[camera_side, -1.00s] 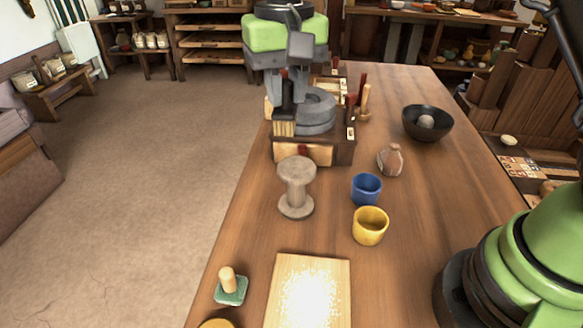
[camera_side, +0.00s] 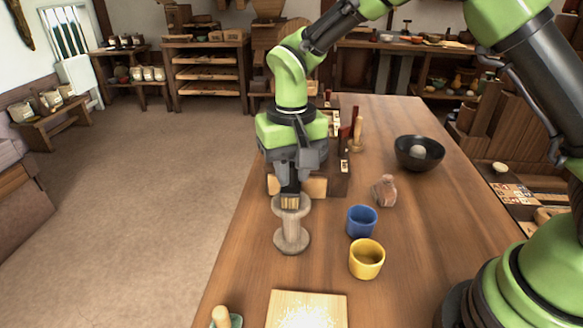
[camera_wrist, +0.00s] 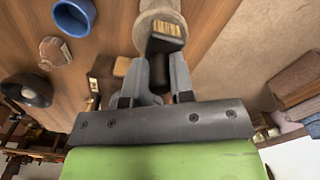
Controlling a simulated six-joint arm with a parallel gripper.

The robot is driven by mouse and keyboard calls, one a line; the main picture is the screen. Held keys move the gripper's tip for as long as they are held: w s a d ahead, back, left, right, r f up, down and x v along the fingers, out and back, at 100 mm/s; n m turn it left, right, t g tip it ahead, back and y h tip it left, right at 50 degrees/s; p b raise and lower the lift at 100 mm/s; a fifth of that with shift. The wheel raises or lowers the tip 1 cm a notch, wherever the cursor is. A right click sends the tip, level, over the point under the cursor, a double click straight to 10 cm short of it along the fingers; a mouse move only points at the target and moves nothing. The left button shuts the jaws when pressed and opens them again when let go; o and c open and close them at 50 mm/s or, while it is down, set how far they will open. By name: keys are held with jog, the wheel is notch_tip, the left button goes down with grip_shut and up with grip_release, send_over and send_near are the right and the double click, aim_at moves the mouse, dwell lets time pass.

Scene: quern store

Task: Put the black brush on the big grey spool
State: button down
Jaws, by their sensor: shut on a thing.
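The grey-brown spool (camera_side: 291,234) stands upright on the table in the side view, and its top also shows in the wrist view (camera_wrist: 153,12). My gripper (camera_side: 291,174) is above it, pointing down, shut on the black brush (camera_side: 290,188). In the wrist view the brush (camera_wrist: 165,44) sits between my fingers (camera_wrist: 162,72), its tan bristles toward the spool. The bristles overlap the spool's top disc in both views. I cannot tell whether they touch it or hang just above.
A blue cup (camera_side: 361,221) and a yellow cup (camera_side: 366,259) stand to the spool's right. A clay jar (camera_side: 384,190) and a black bowl (camera_side: 419,153) are farther back. A wooden board (camera_side: 307,310) lies in front. A wooden box (camera_side: 314,187) is behind the spool.

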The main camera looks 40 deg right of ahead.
aim_at(291, 164)
jog(key=shift+f, duration=0.15)
jog(key=c, duration=1)
grip_release()
jog(key=s+d+r+t, duration=0.1)
jog(key=s+r, duration=0.1)
jog(key=r, duration=0.7)
jog(key=s+d+r+t, duration=0.1)
jog(key=s+d+r, duration=0.15)
jog(key=r, duration=0.55)
jog(key=s+d+t, duration=0.1)
jog(key=s, duration=0.4)
jog(key=s+d+t+y, duration=0.1)
jog(key=s+t, duration=0.1)
jog(key=s, duration=0.3)
jog(key=s+d+t+y, duration=0.1)
jog(key=s+t, duration=0.1)
jog(key=s, duration=0.4)
jog(key=shift+d+f, duration=0.15)
jog(key=shift+d, duration=0.05)
